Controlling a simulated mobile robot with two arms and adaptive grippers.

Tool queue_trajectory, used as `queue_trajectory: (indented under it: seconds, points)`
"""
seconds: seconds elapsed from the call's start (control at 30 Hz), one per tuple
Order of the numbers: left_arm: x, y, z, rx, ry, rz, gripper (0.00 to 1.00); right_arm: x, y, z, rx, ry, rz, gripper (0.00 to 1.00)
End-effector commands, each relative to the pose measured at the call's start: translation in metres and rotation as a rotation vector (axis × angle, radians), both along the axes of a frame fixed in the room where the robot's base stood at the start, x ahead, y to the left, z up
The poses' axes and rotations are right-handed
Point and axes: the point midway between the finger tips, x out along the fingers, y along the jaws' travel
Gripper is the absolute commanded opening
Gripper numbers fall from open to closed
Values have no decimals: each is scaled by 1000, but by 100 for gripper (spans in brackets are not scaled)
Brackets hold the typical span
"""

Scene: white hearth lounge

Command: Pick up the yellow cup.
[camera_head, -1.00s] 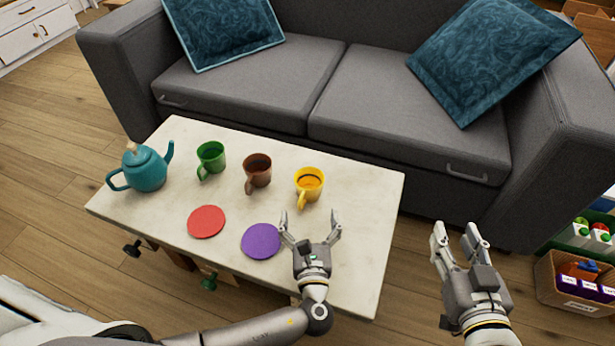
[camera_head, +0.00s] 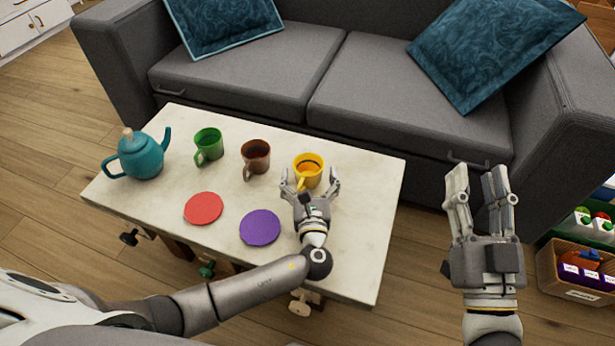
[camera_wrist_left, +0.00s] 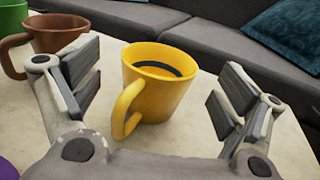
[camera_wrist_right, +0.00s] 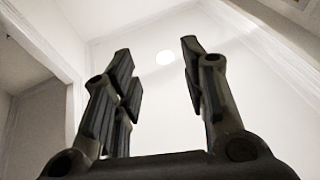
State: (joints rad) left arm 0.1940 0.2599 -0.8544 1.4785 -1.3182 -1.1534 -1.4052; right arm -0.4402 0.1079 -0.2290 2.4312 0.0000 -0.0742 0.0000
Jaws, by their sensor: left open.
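The yellow cup (camera_head: 309,169) stands upright on the white table (camera_head: 355,245), with its handle toward the near left. In the left wrist view the yellow cup (camera_wrist_left: 160,85) is between and just beyond my open fingers, with a dark band inside it. My left gripper (camera_head: 310,180) is open, low over the table, right at the near side of the cup. It holds nothing; whether a finger touches the cup I cannot tell. My right gripper (camera_head: 482,180) points up, off the table's right side; its fingers are apart and empty in the right wrist view (camera_wrist_right: 155,75).
A brown cup (camera_head: 256,157) stands left of the yellow cup, then a green cup (camera_head: 208,145) and a teal teapot (camera_head: 138,156). A red disc (camera_head: 203,208) and a purple disc (camera_head: 260,228) lie nearer. A grey sofa (camera_head: 400,100) stands behind the table.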

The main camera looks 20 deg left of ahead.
Motion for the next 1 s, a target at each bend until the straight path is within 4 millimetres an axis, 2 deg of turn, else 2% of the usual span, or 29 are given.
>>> queue_trajectory:
  seconds: [0.27, 0.57, 0.67, 1.0]
  points:
    - [20, 7, 0, 1, -1, 0, 92, -12, 1, 26, 45, -158, 10, 40]
    - [22, 8, 0, 1, 1, 0, 92, -14, 1, 31, 50, -178, 10, 40]
    - [22, 8, 0, 1, 0, 0, 82, -14, 1, 31, 50, -177, 10, 40]
    - [22, 8, 0, 1, 0, 0, 38, -14, 1, 30, 50, -176, 11, 40]
